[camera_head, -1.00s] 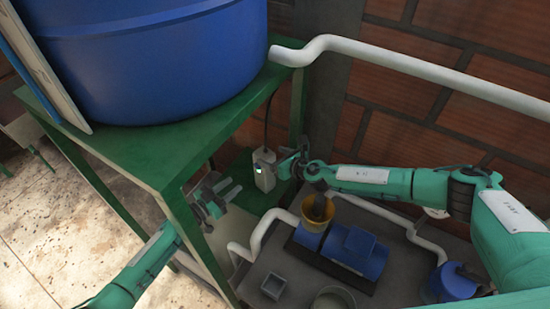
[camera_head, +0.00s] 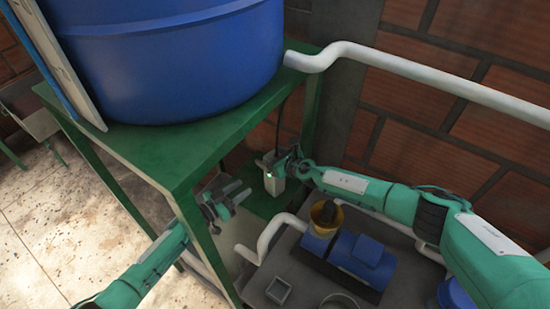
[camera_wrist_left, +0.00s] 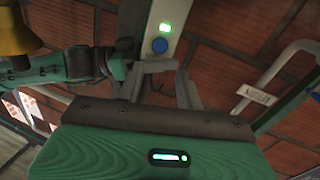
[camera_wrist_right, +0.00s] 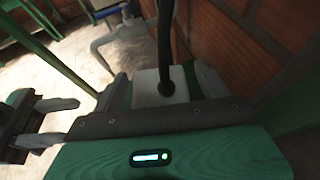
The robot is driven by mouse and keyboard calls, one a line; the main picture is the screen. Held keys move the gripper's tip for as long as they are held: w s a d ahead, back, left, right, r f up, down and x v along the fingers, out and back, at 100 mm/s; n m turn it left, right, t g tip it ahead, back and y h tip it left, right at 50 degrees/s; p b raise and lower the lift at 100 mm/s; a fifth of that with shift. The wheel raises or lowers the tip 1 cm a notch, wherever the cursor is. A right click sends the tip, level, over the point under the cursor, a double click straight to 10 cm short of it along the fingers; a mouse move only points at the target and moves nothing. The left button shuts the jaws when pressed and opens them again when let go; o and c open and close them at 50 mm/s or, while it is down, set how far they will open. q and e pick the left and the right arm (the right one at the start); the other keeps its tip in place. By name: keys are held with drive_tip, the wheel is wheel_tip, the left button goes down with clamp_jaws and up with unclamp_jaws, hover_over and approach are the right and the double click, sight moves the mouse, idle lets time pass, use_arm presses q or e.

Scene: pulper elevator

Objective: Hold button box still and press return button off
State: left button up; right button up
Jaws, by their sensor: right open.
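The button box (camera_head: 275,184) is pale grey and hangs on a black cable beside the green stand. In the left wrist view its face shows a lit green button (camera_wrist_left: 165,28) above a blue button (camera_wrist_left: 159,45). My right gripper (camera_head: 280,162) is at the top of the box. In the right wrist view its open fingers lie on either side of the box top (camera_wrist_right: 150,92), where the cable enters; I cannot tell whether they touch. My left gripper (camera_head: 244,190) is open and empty, left of the box and apart from it, its fingers pointing toward it.
A green stand (camera_head: 165,160) carrying a large blue tank (camera_head: 170,60) is at the left. A white pipe (camera_head: 420,75) runs along the brick wall. Tiled floor is free at the left.

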drive_tip(key=shift+f, duration=0.1)
drive_tip(key=shift+c, duration=0.5)
drive_tip(key=c, duration=1.1)
use_arm(q)
clamp_jaws()
use_arm(e)
drive_tip(key=shift+c, duration=0.3)
use_arm(q)
drive_tip(key=shift+w, duration=0.1)
